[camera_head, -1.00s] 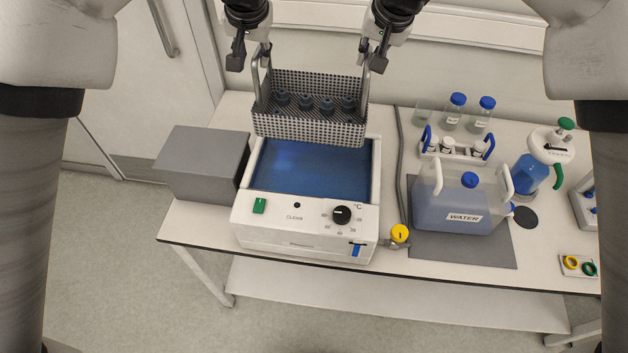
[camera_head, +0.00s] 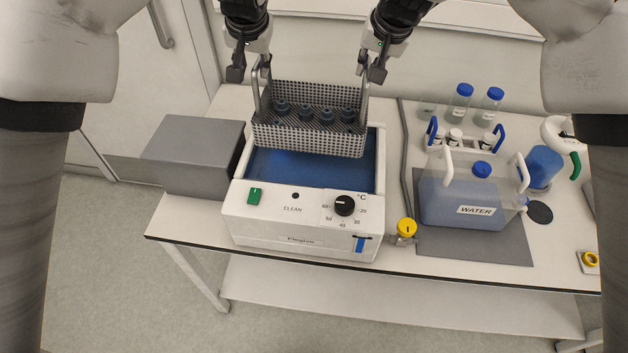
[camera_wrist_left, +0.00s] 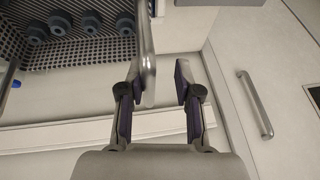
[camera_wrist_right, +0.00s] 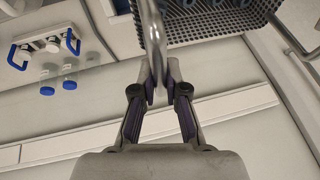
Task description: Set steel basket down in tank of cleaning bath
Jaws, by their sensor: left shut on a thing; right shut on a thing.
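The steel basket (camera_head: 308,139) is a perforated mesh box with several dark round parts (camera_head: 327,115) inside. It hangs about level over the rear of the cleaning bath (camera_head: 300,216), whose open tank shows blue liquid (camera_head: 312,176). The basket's front wall hides the tank's rear. I cannot tell how high the basket's bottom is above the liquid. My left gripper (camera_head: 251,70) is shut on the left upright handle (camera_wrist_left: 148,60). My right gripper (camera_head: 369,69) is shut on the right handle (camera_wrist_right: 155,45). In the left wrist view, one finger stands visibly apart from the handle.
A grey box (camera_head: 193,158) stands close left of the bath. A yellow-knobbed valve (camera_head: 406,228) is at its right front. Further right are a water container (camera_head: 470,200), a vial rack (camera_head: 466,141) and blue-capped bottles (camera_head: 462,100). The wall is behind.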

